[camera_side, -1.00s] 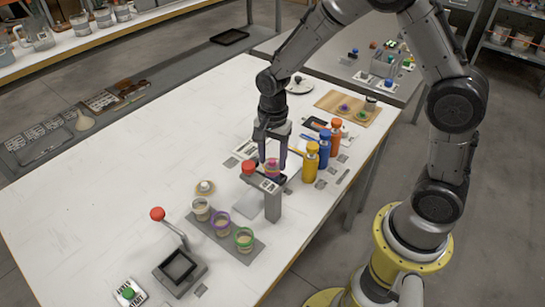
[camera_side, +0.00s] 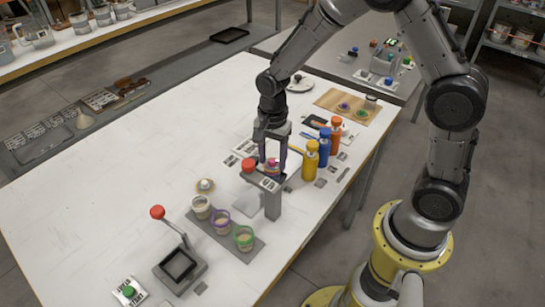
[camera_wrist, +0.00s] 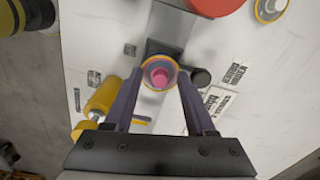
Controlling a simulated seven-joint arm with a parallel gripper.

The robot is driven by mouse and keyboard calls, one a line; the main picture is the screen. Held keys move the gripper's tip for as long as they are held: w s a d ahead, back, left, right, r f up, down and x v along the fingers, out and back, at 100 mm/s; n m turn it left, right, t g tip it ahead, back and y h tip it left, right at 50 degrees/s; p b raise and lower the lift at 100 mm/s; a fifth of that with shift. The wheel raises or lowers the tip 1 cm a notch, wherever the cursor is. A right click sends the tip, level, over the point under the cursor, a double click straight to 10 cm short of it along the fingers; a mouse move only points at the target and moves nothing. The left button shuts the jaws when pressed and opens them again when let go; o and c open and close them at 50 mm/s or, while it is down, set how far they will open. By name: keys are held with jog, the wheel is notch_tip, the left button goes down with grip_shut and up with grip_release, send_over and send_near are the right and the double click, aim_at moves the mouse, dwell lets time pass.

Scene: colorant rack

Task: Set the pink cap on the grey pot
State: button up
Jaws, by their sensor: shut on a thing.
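In the wrist view a dark square lies below the cap. The pot that best fits the grey pot (camera_side: 201,208) has a pale rim. It stands open and upright at the left end of a grey tray, apart from my gripper.
Pots with purple (camera_side: 220,220) and green (camera_side: 244,238) rims share the tray (camera_side: 225,238). The grey post (camera_side: 272,203) with a red knob (camera_side: 248,166) stands close by. Yellow, blue and orange bottles (camera_side: 310,160) stand right.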

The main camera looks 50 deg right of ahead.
dwell(0.4)
jog(key=o, duration=1.5)
jog(key=shift+r, duration=2.45)
jog(key=s+d+r+n+t, duration=0.15)
jog(key=s+r+t, duration=0.35)
jog(key=r, duration=1)
jog(key=s+n, duration=1.4)
jog(key=s, duration=0.1)
jog(key=shift+s+t, duration=0.3)
